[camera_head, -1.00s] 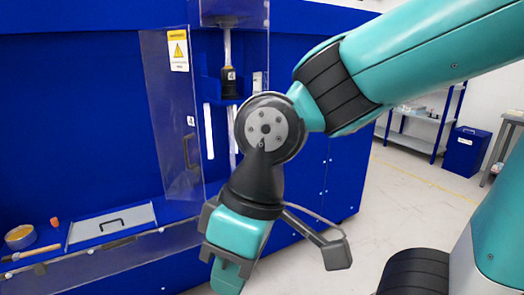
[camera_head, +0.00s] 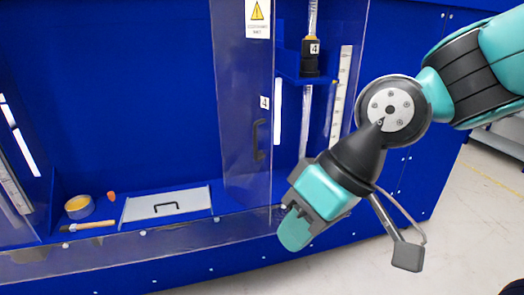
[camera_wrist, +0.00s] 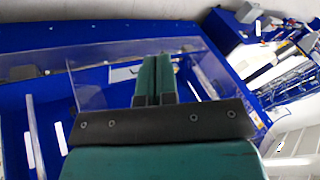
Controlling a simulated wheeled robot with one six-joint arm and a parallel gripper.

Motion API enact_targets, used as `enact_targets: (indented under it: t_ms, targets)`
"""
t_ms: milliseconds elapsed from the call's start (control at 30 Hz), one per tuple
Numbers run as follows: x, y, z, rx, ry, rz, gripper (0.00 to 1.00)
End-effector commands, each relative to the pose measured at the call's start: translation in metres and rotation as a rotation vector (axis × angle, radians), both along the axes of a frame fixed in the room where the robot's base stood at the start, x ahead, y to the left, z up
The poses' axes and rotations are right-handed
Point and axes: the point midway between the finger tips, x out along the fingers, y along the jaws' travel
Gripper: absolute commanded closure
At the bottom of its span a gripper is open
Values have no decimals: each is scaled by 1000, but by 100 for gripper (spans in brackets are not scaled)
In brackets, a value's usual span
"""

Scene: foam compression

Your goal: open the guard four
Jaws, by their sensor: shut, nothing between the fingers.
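Guard four is a clear panel (camera_head: 238,120) with a yellow warning label at its top, a small "4" tag (camera_head: 264,102) and a dark vertical handle (camera_head: 259,140). It stands swung out at an angle from the blue cabinet, left of station four, whose black fixture (camera_head: 310,60) carries another "4" tag. My gripper (camera_head: 290,228) is shut and empty. In the head view it appears below and right of the handle, apart from it. In the wrist view my closed teal fingers (camera_wrist: 157,75) show in the middle, with a clear panel (camera_wrist: 110,78) behind them.
On the blue ledge at left lie a tape roll (camera_head: 79,206), a brush (camera_head: 88,225), an orange piece (camera_head: 111,196) and a grey plate with a handle (camera_head: 166,204). A low clear rail (camera_head: 150,243) runs along the front. Floor at right is free (camera_head: 470,215).

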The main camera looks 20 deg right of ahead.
Motion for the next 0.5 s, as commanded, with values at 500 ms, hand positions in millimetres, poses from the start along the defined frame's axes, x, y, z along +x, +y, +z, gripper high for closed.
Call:
enact_targets:
  t_ms: [500]
  targets:
    - [220,-84,-78,1110,-169,-1133,100]
